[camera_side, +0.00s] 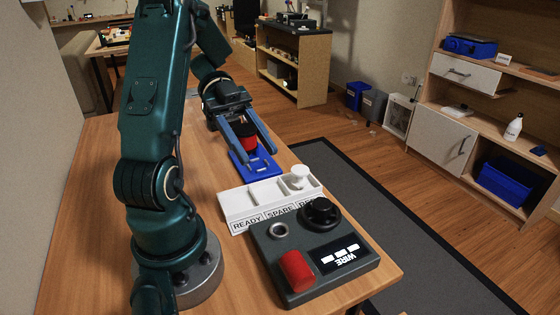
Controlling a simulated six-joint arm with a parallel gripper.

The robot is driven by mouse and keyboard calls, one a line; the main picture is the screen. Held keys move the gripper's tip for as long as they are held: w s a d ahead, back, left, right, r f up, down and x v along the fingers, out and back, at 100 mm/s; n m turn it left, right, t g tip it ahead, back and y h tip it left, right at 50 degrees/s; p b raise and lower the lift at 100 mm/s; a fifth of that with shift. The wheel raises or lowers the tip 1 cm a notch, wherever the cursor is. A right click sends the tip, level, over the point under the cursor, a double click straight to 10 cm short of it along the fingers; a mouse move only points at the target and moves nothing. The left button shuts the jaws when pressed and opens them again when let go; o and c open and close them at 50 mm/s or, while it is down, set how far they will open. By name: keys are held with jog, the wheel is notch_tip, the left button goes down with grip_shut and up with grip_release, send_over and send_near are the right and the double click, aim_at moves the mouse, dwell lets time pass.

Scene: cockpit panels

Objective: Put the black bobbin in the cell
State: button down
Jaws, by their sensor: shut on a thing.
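My gripper (258,153) has two long blue fingers and is at the far part of the table, over a blue tray (262,168). Between the fingers is a dark piece that looks like the black bobbin (244,129), partly hidden by the fingers. A red part (250,144) shows just below it; I cannot tell whether they touch. In front of the blue tray is a white tray (235,204) with several cells, labelled READY, SPARE and a third word partly hidden. A white bobbin-like piece (299,177) stands in the right cell. The left and middle cells look empty.
A dark panel box (335,283) stands nearest the camera, beside the white tray. The wooden table (90,230) is clear at left.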

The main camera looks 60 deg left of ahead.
jog(key=w+d+r+n+t+y, duration=0.2)
jog(key=w+d+r+n+t, duration=0.4)
jog(key=w+d, duration=0.25)
jog(key=w+a+r+n+t+y, duration=0.4)
jog(key=n+t+y, duration=0.1)
jog(key=n+y, duration=0.2)
jog(key=s+d+f+m+g+h, duration=0.2)
jog(key=s+f+m+g+h, duration=0.4)
jog(key=m+h, duration=0.25)
jog(key=s+a+f+m+g, duration=0.1)
jog(key=s+a, duration=0.1)
jog(key=s+a+f+m+g, duration=0.1)
jog(key=s+a+f, duration=0.1)
jog(key=s+a, duration=0.1)
jog(key=s+a+f+m+g, duration=0.1)
jog(key=s+a+f+g, duration=0.1)
jog(key=a, duration=0.1)
jog(key=shift+s+f+m+h, duration=0.1)
jog(key=shift+s+m+h, duration=0.1)
jog(key=shift+m+h, duration=0.15)
jog(key=shift+s+a+f+t, duration=0.15)
jog(key=shift+a+f+t, duration=0.15)
jog(key=shift+a+t, duration=0.1)
